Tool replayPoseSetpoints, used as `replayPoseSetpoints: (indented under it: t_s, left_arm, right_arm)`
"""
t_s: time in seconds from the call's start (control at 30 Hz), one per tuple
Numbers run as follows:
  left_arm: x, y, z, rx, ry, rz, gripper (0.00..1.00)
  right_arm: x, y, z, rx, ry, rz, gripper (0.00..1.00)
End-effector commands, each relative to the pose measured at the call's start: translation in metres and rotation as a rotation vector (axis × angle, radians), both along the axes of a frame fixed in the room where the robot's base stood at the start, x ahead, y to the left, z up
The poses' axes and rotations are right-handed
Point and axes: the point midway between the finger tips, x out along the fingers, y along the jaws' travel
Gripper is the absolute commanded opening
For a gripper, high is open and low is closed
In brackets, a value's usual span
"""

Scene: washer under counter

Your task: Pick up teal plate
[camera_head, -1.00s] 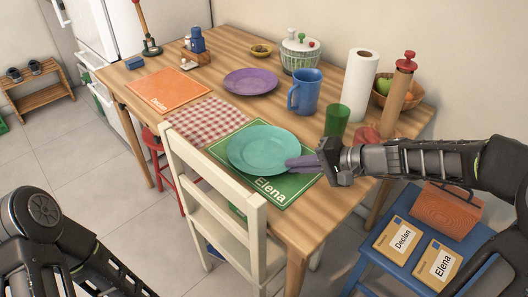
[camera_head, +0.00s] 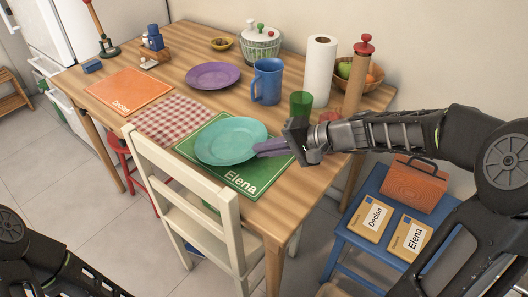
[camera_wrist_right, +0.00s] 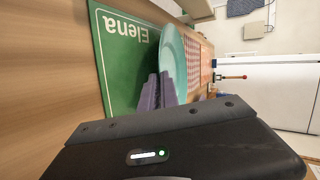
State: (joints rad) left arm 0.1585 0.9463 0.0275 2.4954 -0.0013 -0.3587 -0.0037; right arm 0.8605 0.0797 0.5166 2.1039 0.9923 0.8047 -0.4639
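The teal plate (camera_head: 225,138) lies over the green Elena placemat (camera_head: 240,180) near the front of the wooden table. In the right wrist view the plate (camera_wrist_right: 178,55) shows at a slant beside the placemat (camera_wrist_right: 112,75). My right gripper (camera_head: 262,149) is at the plate's right rim. Its two purple-grey fingers (camera_wrist_right: 160,85) are close together with the rim between them, and look shut on it. I cannot tell a gap between plate and placemat. My left arm shows at the lower left, but its gripper is out of view.
A green cup (camera_head: 301,104), blue pitcher (camera_head: 267,82), paper towel roll (camera_head: 320,70) and rolling pin (camera_head: 357,78) stand behind my right gripper. A cream chair (camera_head: 190,200) is at the table's front. A blue stool (camera_head: 350,245) holds boxes at the right.

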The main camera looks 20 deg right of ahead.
Motion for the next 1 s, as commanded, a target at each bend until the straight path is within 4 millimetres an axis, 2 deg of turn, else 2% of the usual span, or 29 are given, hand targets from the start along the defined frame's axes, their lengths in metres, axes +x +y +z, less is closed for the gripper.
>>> replayPoseSetpoints:
  t_s: [0.07, 0.7, 1.0]
  left_arm:
    - [0.000, 0.000, 0.004, 0.000, 0.000, 0.000, 0.36]
    - [0.000, 0.000, 0.005, 0.000, 0.000, 0.000, 0.36]
    - [0.000, 0.000, 0.006, 0.000, 0.000, 0.000, 0.36]
  right_arm:
    - [0.001, 0.000, 0.015, -0.002, -0.005, 0.001, 0.00]
    - [-0.120, -0.081, 0.014, 0.001, -0.003, -0.003, 0.00]
    - [-0.147, -0.098, 0.013, 0.002, -0.003, 0.000, 0.00]
